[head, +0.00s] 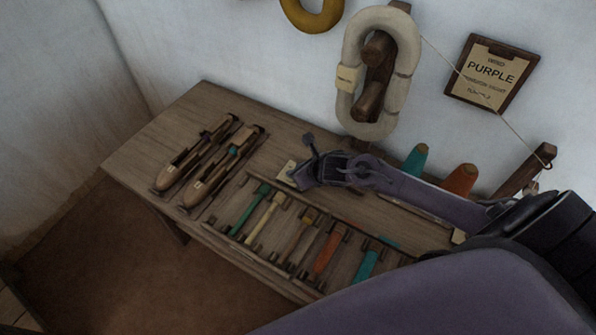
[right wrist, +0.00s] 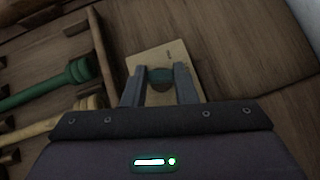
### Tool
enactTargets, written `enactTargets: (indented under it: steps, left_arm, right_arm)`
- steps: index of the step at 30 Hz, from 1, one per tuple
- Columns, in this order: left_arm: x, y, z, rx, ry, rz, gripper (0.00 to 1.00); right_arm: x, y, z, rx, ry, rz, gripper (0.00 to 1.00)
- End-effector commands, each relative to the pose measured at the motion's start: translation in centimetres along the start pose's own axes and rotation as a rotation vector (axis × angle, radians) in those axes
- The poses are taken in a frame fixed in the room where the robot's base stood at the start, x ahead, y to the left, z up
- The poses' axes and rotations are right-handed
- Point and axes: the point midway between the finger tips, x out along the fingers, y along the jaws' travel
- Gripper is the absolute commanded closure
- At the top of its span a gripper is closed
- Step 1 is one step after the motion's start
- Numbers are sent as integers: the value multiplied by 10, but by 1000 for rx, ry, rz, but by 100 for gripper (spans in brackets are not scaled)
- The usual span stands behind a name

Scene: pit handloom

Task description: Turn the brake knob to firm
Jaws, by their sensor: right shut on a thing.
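The brake knob (right wrist: 160,78) is a small dark round knob on a pale plate (right wrist: 150,58) with faint marks, seen in the right wrist view. My right gripper (right wrist: 160,86) is shut on the knob, with one finger on each side of it. In the head view the right gripper (head: 300,179) is low over the table, and a corner of the pale plate (head: 286,172) shows beside it. The knob itself is hidden there. The marks on the plate are too blurred to read. My left gripper is not in view.
A rack in front holds several coloured bobbins, among them a green one (head: 249,210). Two wooden shuttles (head: 195,162) lie at the left of the table (head: 150,150). A teal cone (head: 416,160) and an orange cone (head: 460,180) stand behind my arm. A yarn hank (head: 352,50) hangs above.

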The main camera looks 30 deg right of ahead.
Motion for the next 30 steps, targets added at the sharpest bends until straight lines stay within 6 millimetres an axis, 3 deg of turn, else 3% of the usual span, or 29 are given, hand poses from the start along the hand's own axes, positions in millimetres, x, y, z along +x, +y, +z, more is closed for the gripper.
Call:
enactTargets:
  steps: [18, 30]
  left_arm:
    - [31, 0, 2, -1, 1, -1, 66]
    - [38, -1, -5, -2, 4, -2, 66]
  right_arm:
    - [3, 6, 2, 395, -4, -395, 97]
    - [3, 7, 3, 534, -2, -535, 97]
